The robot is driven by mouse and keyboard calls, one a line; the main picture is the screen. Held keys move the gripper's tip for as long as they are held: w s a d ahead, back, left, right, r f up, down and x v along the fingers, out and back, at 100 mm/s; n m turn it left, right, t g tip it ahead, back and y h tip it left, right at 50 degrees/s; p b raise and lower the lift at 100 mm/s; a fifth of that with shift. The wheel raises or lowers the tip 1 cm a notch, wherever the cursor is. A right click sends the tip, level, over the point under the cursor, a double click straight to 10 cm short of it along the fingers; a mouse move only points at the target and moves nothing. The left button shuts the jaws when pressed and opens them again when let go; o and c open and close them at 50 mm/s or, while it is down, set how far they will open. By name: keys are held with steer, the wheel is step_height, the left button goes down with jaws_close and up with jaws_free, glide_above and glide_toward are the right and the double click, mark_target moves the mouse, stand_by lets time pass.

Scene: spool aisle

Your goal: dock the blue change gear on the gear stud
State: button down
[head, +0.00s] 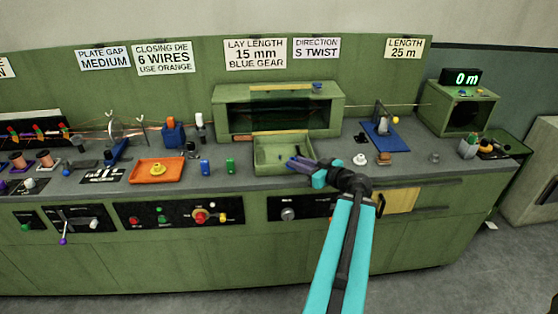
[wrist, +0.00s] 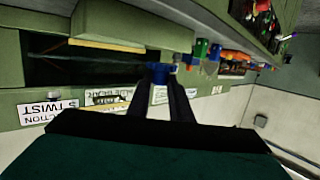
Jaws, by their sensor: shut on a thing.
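My gripper (head: 296,163) is in front of the open green housing, over the right part of its shallow green tray (head: 262,169). In the wrist view, my gripper (wrist: 160,80) is shut on the blue change gear (wrist: 158,72), which sits between the fingertips. In the head view the gear is too small and too close to the dark fingers to make out clearly. I cannot pick out the gear stud for certain in either view; small dark parts show inside the tray.
The green housing (head: 220,120) stands behind the tray. Blue (head: 205,167) and green (head: 230,165) pieces stand left of it, near an orange tray (head: 138,172). To the right are a blue stand (head: 380,138) and a white knob-like part (head: 360,159). A sign reads "15 mm blue gear" (head: 255,54).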

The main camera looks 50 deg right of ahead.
steer(key=shift+d, duration=0.1)
stand_by(0.3)
steer(key=w+d+p, duration=0.1)
steer(key=w+d, duration=0.1)
steer(key=w, duration=0.2)
steer(key=w+d+f+p, duration=0.1)
steer(key=w+d, duration=0.1)
steer(key=w, duration=0.3)
steer(key=w+d+p, duration=0.1)
steer(key=w+d, duration=0.2)
steer(key=w, duration=0.1)
steer(key=shift+w+f, duration=0.15)
steer(key=shift+f, duration=0.05)
stand_by(0.3)
steer(key=shift+w+d, duration=0.15)
steer(key=shift+w, duration=0.1)
steer(key=shift+w+d+f, duration=0.1)
steer(key=shift+w+f, duration=0.05)
steer(key=shift+f, duration=0.05)
steer(key=shift+f+p, duration=0.5)
steer(key=shift+f, duration=1.1)
steer(key=shift+f, duration=0.2)
